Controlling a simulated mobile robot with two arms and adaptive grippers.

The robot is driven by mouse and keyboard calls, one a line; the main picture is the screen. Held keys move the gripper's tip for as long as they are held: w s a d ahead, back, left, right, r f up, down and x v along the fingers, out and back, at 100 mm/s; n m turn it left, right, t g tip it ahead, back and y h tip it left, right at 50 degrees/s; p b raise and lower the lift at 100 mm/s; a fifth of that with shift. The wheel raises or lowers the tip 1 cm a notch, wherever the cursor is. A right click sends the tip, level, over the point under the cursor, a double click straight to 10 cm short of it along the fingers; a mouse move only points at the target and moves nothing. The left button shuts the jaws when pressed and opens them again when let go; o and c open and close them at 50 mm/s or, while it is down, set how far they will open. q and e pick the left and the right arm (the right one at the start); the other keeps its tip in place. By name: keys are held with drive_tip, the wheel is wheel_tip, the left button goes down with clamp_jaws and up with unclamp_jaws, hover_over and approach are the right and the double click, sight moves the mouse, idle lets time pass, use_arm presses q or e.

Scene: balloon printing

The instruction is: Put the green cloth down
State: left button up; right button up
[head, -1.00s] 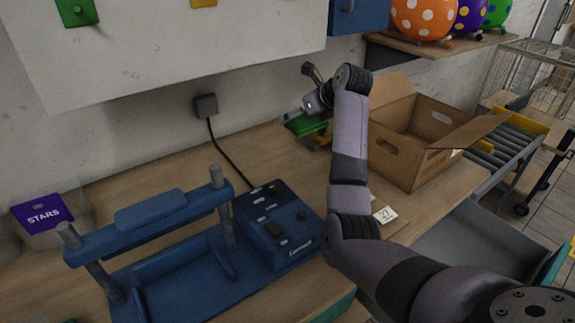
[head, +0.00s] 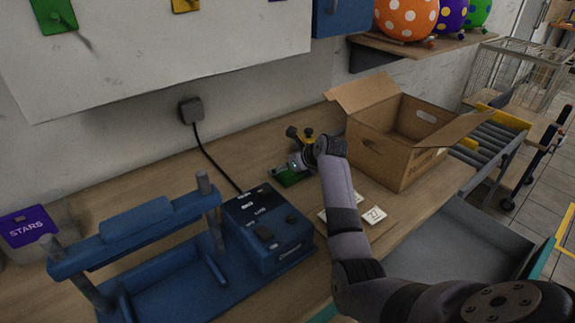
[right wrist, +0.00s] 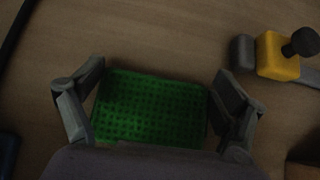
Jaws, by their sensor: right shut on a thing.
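The green cloth (right wrist: 150,108) is a flat green rectangle with a grid of dark dots. In the right wrist view it lies between the two fingers of my right gripper (right wrist: 155,100), which is shut on it. In the head view the green cloth (head: 288,178) shows at the tip of my right gripper (head: 296,168), low over the wooden table (head: 160,172) between the blue press and the cardboard box. I cannot tell whether the cloth touches the table. My left gripper is not in view.
A yellow and grey tool with a black knob (right wrist: 278,58) is right of the cloth. The open cardboard box (head: 395,150) stands to the right. The blue press (head: 150,245) with its control box (head: 268,228) is at the left. Number cards (head: 373,215) lie near the front edge.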

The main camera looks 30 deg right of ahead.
drive_tip(key=o, duration=0.8)
drive_tip(key=shift+s+r, duration=0.25)
drive_tip(key=shift+r, duration=0.15)
drive_tip(key=v, duration=1.1)
drive_tip(key=shift+p, duration=0.35)
drive_tip(key=shift+r, duration=0.1)
